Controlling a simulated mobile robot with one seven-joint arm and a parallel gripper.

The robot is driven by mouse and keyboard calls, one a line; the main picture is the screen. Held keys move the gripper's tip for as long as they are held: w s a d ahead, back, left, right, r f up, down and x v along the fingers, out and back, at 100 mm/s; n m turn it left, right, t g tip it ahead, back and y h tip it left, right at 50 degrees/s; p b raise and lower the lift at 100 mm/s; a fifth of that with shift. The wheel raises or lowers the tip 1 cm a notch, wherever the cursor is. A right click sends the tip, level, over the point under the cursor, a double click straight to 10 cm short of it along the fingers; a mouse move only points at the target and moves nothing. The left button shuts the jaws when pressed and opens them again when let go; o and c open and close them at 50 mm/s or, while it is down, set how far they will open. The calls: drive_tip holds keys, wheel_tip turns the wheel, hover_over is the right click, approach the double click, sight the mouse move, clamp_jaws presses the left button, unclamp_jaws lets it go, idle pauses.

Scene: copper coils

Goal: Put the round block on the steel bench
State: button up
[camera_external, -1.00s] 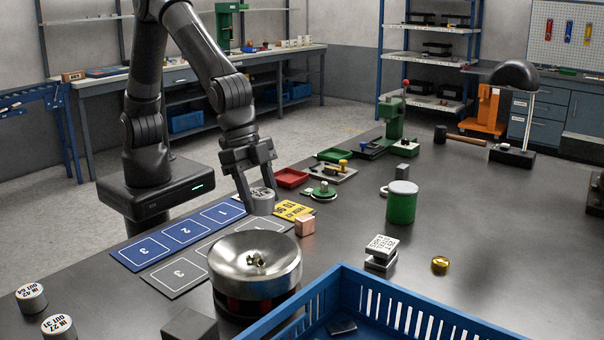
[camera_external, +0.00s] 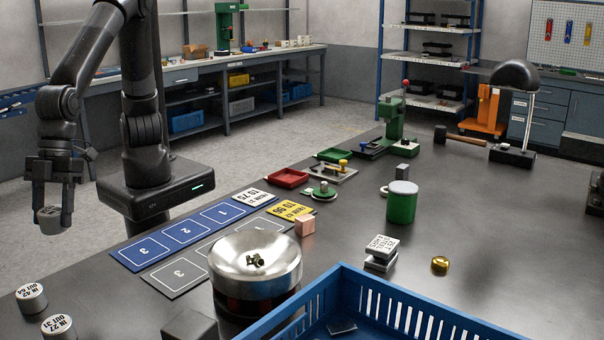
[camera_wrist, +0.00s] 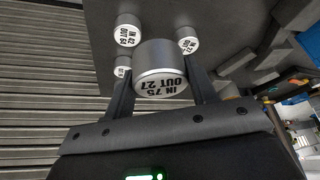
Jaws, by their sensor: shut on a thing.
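My gripper (camera_external: 50,205) is shut on a round grey metal block (camera_external: 48,215), held at the far left of the external view, off the edge of the dark steel bench (camera_external: 470,225), with floor behind it. In the wrist view the held block (camera_wrist: 160,62) sits between the two fingers (camera_wrist: 161,95); its pale end face reads "IN 75 OUT 27".
A blue mat (camera_external: 165,247) with numbered squares lies along the bench's left edge, a white card (camera_external: 254,198) at its far end. A grey mat (camera_external: 176,284), steel bowl (camera_external: 255,290), blue crate (camera_external: 350,285), copper cube (camera_external: 305,225) and green can (camera_external: 401,204) also occupy the bench.

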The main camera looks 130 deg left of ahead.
sight(59, 230)
wheel_tip(59, 230, down, 4)
drive_tip(key=shift+w+a+f, duration=0.1)
drive_tip(key=shift+w, duration=0.05)
drive_tip(key=w+a+f, duration=0.1)
drive_tip(key=w+f, duration=0.1)
drive_tip(key=w, duration=0.1)
drive_tip(key=w+a+f, duration=0.2)
drive_tip(key=w+f, duration=0.1)
drive_tip(key=w, duration=0.1)
drive_tip(key=w+a+f, duration=0.1)
drive_tip(key=w+f, duration=0.1)
drive_tip(key=w, duration=0.1)
drive_tip(key=shift+w+a+f, duration=0.3)
drive_tip(key=shift+w, duration=0.05)
drive_tip(key=shift+f, duration=2)
drive_tip(key=o, duration=1.1)
drive_tip(key=shift+f, duration=0.15)
